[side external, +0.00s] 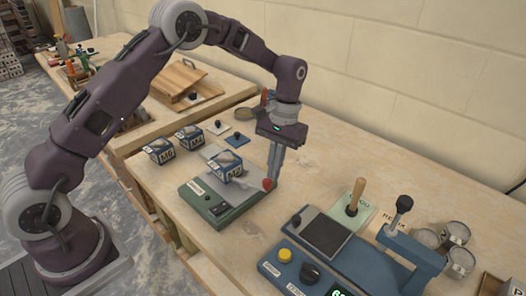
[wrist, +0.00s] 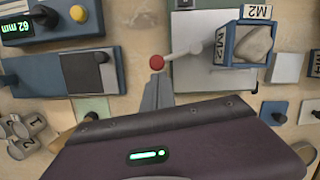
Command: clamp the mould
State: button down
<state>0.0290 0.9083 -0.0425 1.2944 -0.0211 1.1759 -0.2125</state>
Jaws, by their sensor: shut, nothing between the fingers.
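The blue mould labelled M2 (side external: 229,170) sits on the plate of a green-based device (side external: 225,207), with a grey rounded lump filling its top. It also shows in the wrist view (wrist: 253,44). A pale lever arm (wrist: 182,53) with a red ball knob (wrist: 157,62) lies over the plate, its far end close to the mould's side. The knob also shows in the side view (side external: 267,185). My gripper (side external: 270,178) points down beside the knob, fingers together and empty. In the wrist view its fingertips (wrist: 157,82) are right by the knob; I cannot tell whether they touch.
Moulds M0 (side external: 159,151) and M4 (side external: 190,135) stand behind left. An upright black-knobbed handle (side external: 404,204) rises there.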

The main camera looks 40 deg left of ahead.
jog(key=shift+s+d+m+y, duration=0.2)
jog(key=shift+s+d+m, duration=0.25)
jog(key=shift+m, duration=0.45)
jog(key=shift+s+d+m+y, duration=0.2)
jog(key=shift+s+m, duration=0.45)
jog(key=shift+m, duration=0.25)
jog(key=shift+s, duration=0.1)
jog(key=w+r, duration=0.6)
jog(key=r, duration=0.4)
jog(key=shift+w+d, duration=0.3)
jog(key=shift+d, duration=0.1)
